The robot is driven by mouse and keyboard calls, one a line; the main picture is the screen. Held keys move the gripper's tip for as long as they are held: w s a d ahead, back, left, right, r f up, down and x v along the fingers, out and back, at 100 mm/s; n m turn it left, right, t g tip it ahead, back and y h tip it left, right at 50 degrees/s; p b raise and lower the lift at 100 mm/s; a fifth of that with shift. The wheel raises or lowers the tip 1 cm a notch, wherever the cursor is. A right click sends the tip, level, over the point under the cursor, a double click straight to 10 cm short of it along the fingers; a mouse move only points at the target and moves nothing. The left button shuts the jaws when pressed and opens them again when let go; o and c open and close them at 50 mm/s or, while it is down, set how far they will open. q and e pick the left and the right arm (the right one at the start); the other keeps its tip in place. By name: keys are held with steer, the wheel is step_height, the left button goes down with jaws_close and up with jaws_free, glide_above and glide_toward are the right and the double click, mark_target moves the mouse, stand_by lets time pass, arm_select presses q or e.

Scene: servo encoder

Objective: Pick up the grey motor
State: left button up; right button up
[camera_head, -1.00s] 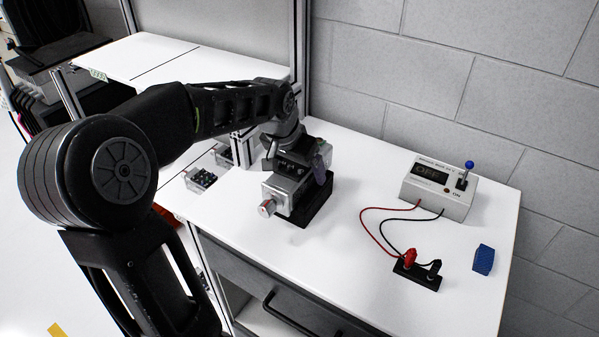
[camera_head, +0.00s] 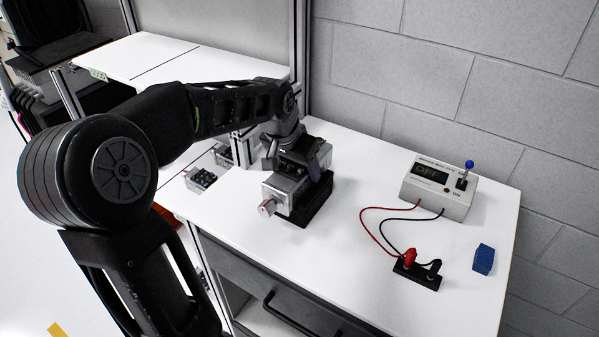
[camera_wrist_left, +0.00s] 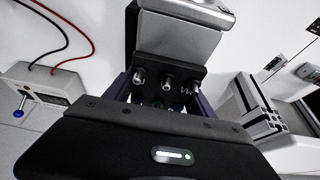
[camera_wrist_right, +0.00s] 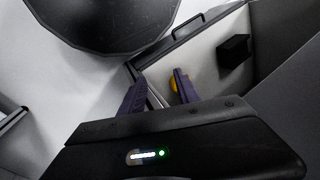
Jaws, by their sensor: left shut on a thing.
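The grey motor (camera_head: 286,188) sits on a black base (camera_head: 318,203) on the white table, its round shaft end pointing to the front left. It also shows in the left wrist view (camera_wrist_left: 180,38), with several round metal terminals on its near face. My left gripper (camera_head: 305,170) is over the motor's back part and shut on it; the fingers show on both sides of its terminal end in the left wrist view. My right gripper (camera_wrist_right: 160,90) is open and empty in the right wrist view, away from the motor. My right arm is outside the head view.
A power box (camera_head: 438,187) reading OFF, with a blue-knobbed lever, stands at the table's back right. Red and black wires run to a black connector block (camera_head: 417,275). A blue block (camera_head: 483,260) lies near the right edge.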

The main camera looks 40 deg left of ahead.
arm_select(q)
jaws_close()
steer(key=shift+w+r, duration=0.1)
steer(key=shift+r, duration=0.05)
steer(key=shift+w+r, duration=0.1)
steer(key=shift+r, duration=0.5)
step_height(320, 180, up, 9)
steer(key=shift+f+b, duration=0.1)
steer(key=shift+b, duration=0.2)
stand_by(0.4)
